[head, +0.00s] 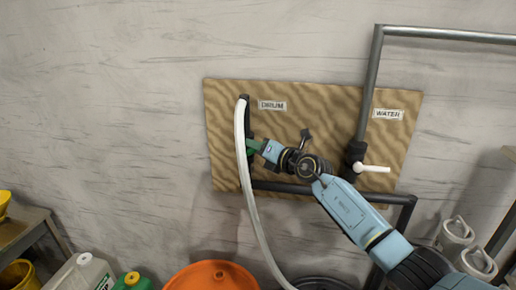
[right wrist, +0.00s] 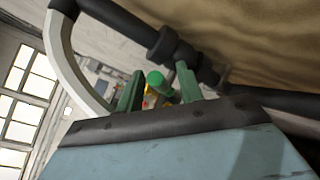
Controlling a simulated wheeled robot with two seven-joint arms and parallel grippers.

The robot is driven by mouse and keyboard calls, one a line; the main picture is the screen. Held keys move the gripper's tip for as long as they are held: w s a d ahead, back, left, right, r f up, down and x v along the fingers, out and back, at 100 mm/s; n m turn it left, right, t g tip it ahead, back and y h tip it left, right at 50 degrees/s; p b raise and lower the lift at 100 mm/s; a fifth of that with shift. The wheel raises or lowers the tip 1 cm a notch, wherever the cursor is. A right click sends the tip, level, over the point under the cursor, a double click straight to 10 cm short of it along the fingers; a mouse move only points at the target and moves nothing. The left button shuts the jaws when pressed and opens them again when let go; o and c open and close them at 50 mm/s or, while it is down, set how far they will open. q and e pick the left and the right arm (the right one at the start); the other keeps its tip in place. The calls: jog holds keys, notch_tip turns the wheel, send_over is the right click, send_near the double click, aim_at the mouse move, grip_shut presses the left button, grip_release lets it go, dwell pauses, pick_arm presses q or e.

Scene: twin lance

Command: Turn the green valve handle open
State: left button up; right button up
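The green valve handle shows in the right wrist view as a rounded green end (right wrist: 155,78) near the dark pipe. My right gripper (right wrist: 160,90) has two green fingers, standing apart on either side of that green end, with gaps visible; I cannot tell whether either finger touches it. In the head view my right gripper (head: 254,147) reaches left to the dark pipe under the "DRUM" label (head: 272,105). There the handle is hard to tell from the green fingers. My left gripper is not in view.
A wooden board (head: 225,95) on the wall carries the pipes. A white hose (head: 245,190) hangs close left of my right gripper. A white valve handle (head: 373,168) sits under the "WATER" label (head: 388,114). An orange drum (head: 212,277) and jugs (head: 85,272) stand below.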

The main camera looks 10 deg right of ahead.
jog(key=b+v, duration=0.1)
jog(key=v, duration=1.2)
jog(key=shift+s, duration=0.15)
jog(key=shift+d, duration=0.1)
